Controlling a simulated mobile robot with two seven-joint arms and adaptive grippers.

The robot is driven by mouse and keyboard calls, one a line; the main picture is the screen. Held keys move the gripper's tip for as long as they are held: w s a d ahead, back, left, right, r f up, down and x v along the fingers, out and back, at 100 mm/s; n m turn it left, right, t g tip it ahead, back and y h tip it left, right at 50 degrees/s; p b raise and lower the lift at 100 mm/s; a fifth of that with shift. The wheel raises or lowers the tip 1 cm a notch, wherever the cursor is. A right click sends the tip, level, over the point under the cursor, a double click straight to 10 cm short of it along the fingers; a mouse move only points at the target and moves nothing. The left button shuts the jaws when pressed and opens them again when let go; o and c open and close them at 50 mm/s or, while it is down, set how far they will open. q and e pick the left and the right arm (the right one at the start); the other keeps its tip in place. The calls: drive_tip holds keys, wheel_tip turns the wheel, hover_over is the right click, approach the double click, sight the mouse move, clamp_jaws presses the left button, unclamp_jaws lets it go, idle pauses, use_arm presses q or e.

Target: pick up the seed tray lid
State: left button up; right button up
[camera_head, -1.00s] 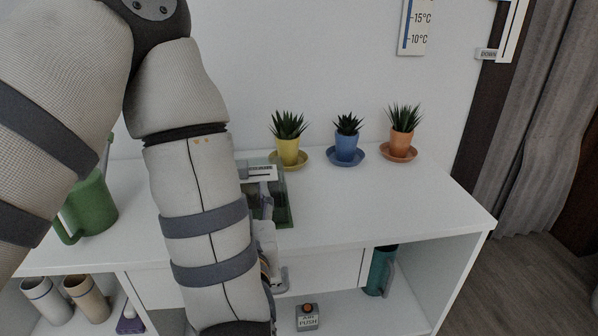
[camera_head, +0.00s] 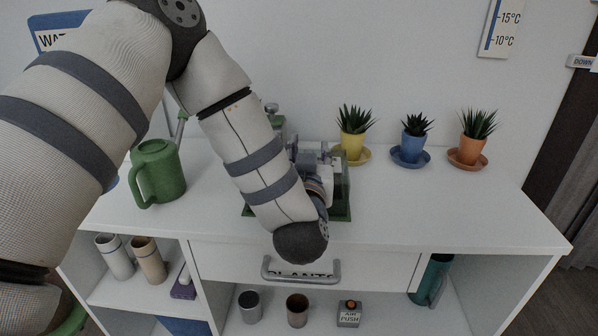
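The dark green seed tray (camera_head: 342,213) sits on the white desk top, left of the yellow pot. My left arm and wrist cover most of it; its right and front edges and a bit of its left side show. My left gripper (camera_head: 322,158) is over the tray, pointing away towards the wall. Its fingertips are hidden or too small to read, so I cannot tell whether it is open or shut. The lid cannot be made out clearly behind the arm and gripper. My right gripper is not in view.
A green watering can (camera_head: 160,172) stands left of my arm. Yellow (camera_head: 354,146), blue (camera_head: 412,147) and orange (camera_head: 470,150) potted plants stand on saucers at the back right. The front right desk top is clear. Below are a drawer handle (camera_head: 301,271) and shelves with cups.

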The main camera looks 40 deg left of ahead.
use_arm(q)
clamp_jaws()
drive_tip(key=shift+r, duration=0.1)
